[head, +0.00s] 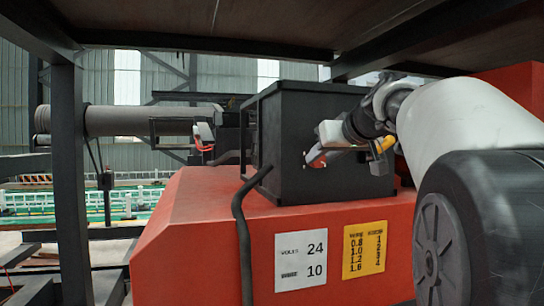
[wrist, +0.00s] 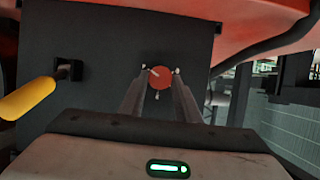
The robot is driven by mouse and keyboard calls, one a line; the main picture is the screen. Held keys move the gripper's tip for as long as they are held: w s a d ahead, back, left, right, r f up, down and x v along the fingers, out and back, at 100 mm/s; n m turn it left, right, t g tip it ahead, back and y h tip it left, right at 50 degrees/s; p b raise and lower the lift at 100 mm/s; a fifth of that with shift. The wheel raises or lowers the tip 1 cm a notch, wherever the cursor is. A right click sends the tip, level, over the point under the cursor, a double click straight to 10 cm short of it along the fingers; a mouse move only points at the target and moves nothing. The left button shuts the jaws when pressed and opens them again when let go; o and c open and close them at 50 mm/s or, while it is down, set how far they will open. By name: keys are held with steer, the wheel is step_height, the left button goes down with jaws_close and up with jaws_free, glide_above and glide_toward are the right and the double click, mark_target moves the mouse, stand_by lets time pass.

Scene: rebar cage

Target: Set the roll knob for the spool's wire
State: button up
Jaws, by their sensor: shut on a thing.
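The roll knob (wrist: 161,77) is a round red disc with a pale pointer line, on the dark face of a black box (head: 285,125). In the wrist view the pointer leans to the upper left. Small pale marks sit around the knob. My gripper (wrist: 162,84) is shut on the knob, one finger on each side. A yellow chart (head: 364,249) lists 0.8, 1.0, 1.2, 1.6 beside small numbers. A white plate (head: 301,260) reads VOLTS 24 and 10. I cannot make out the spool or its wire size.
A yellow lever (wrist: 28,98) sticks out left of the knob in the wrist view. The box stands on an orange-red housing (head: 190,215). A black cable (head: 243,235) hangs down its front. Dark frame posts (head: 71,180) and a panel overhead (head: 230,22) bound the space.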

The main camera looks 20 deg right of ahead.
stand_by(0.3)
steer(key=o, duration=1.1)
steer(key=b+v, duration=0.1)
steer(key=v, duration=1.6)
steer(key=shift+s+d+r+b, duration=0.1)
steer(key=shift+s+b, duration=0.05)
steer(key=shift+b, duration=0.15)
